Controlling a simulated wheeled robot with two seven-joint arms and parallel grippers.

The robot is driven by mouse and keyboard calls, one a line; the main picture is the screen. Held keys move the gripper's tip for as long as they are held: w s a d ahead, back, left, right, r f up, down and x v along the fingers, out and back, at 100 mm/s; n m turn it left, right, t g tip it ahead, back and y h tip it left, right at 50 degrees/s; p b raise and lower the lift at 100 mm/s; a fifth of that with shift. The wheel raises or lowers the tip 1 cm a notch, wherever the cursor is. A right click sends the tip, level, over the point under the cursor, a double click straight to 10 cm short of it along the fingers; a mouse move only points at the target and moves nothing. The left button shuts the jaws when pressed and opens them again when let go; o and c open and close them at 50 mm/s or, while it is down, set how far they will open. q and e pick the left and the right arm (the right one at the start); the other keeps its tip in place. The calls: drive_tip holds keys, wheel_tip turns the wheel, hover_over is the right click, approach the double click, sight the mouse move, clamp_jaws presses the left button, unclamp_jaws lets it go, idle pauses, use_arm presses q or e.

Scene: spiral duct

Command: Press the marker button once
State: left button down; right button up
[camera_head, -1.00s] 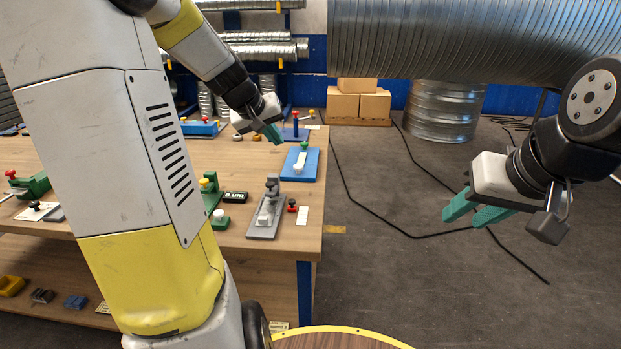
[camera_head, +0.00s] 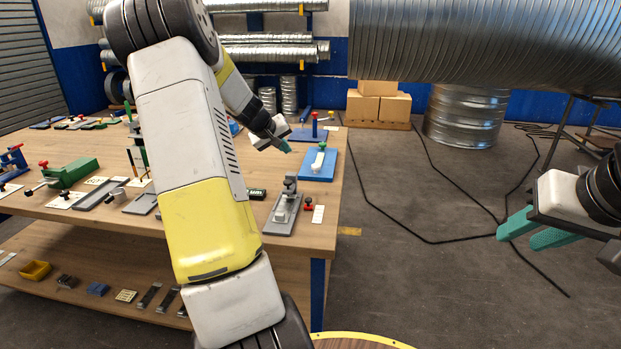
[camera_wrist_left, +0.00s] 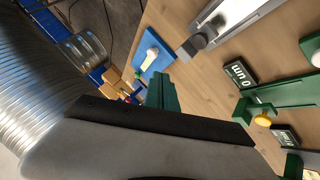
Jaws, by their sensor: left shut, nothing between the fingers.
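Several fixtures stand on the wooden bench (camera_head: 335,205), and I cannot tell for sure which carries the marker button. A blue plate (camera_head: 328,170) with a white piece and a green knob (camera_head: 322,146) lies near the bench's right edge; the plate also shows in the left wrist view (camera_wrist_left: 161,62). My left gripper (camera_head: 285,147) is shut and empty, above the bench just left of the blue plate. Its green fingers show in the left wrist view (camera_wrist_left: 163,92). My right gripper (camera_head: 518,238) is open and empty, out over the floor at right.
A grey fixture (camera_head: 284,215), a small red-topped piece (camera_head: 308,204) and a black display (camera_head: 257,194) stand nearer on the bench. A blue post with a red top (camera_head: 314,125) stands behind the plate. A large spiral duct (camera_head: 480,40) hangs at upper right.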

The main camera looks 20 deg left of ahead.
sight(286, 183)
use_arm(q)
drive_tip(key=shift+f, duration=4.3)
drive_tip(key=shift+f, duration=0.15)
drive_tip(key=shift+f, duration=0.25)
drive_tip(key=shift+f, duration=0.85)
drive_tip(key=shift+r, duration=1.25)
drive_tip(key=shift+r, duration=0.1)
drive_tip(key=shift+r, duration=2.45)
